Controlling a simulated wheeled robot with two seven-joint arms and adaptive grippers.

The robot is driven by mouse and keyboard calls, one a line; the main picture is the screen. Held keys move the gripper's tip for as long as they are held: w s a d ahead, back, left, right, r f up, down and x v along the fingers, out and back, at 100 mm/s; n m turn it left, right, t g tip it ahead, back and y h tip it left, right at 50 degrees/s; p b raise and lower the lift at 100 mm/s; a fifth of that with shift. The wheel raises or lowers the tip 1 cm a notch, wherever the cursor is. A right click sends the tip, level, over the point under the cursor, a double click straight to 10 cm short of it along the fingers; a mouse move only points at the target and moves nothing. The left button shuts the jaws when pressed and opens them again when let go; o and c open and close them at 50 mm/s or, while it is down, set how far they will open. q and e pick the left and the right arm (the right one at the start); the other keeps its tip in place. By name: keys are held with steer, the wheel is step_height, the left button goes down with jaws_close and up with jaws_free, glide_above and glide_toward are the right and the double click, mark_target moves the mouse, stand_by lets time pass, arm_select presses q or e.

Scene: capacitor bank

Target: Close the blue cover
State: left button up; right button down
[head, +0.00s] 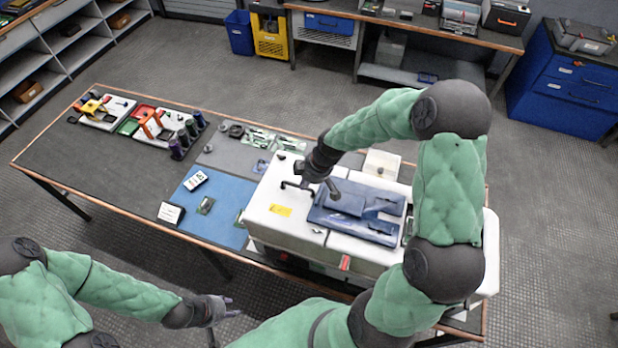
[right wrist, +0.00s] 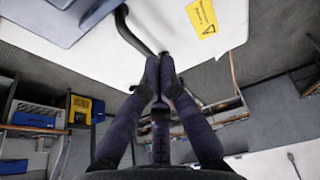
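The blue cover (head: 352,212) lies over the right part of the top of a white case (head: 285,228). Its blue surface also shows at the upper left of the right wrist view (right wrist: 62,18). A dark bent handle (head: 290,185) stands beside the cover's left edge; in the right wrist view the handle (right wrist: 134,36) runs down to my fingertips. My right gripper (head: 312,178) is over the case, its fingers close together around the handle's end; the exact contact is small. My left gripper (head: 234,306) is empty, fingers apart, low in front of the table.
A yellow warning label (head: 281,210) is on the case. A blue mat (head: 216,212) with small parts lies left of it. Trays with coloured parts (head: 150,122) stand at the table's far left. My right arm covers the case's right side. The table's left front is clear.

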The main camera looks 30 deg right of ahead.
steer(key=x, duration=0.6)
steer(key=shift+w+f+p, duration=0.15)
steer(key=shift+f+p, duration=0.05)
steer(key=shift+p, duration=0.1)
steer(key=s+d, duration=0.1)
steer(key=s+d+p, duration=0.1)
steer(key=s, duration=0.1)
steer(key=shift+d+r, duration=0.15)
steer(key=shift+d, duration=0.1)
steer(key=shift+d, duration=0.1)
